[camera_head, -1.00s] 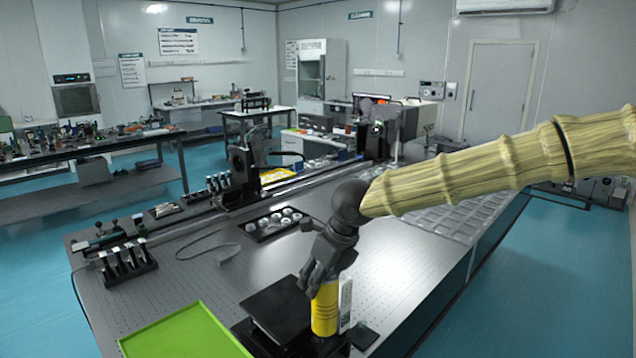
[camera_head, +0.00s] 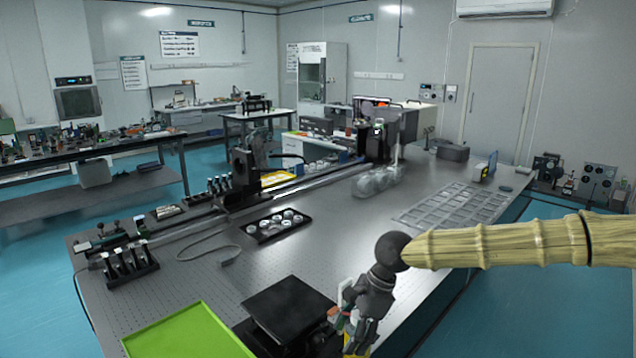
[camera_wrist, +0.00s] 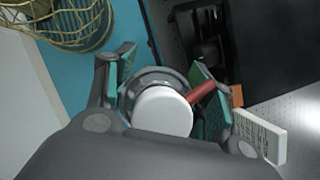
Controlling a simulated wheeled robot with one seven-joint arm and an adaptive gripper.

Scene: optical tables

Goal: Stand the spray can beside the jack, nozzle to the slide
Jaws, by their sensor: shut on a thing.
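The spray can is yellow in the head view (camera_head: 353,318), mostly hidden behind my gripper (camera_head: 350,332). In the wrist view its white cap (camera_wrist: 162,111) and a red nozzle tube (camera_wrist: 201,92) sit between my gripper's green-padded fingers (camera_wrist: 162,82), which are shut on the can. The tube points up and right there. The jack, with a flat black top (camera_head: 288,307), stands to the left of the can in the head view, with a gap. The can's base is hidden. The long slide rail (camera_head: 290,186) runs across the table beyond.
A green tray (camera_head: 185,335) lies left of the jack. A white printed box (camera_wrist: 262,136) is close to my gripper in the wrist view. A black tray of round parts (camera_head: 276,224) and a loose cable (camera_head: 215,247) lie farther back.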

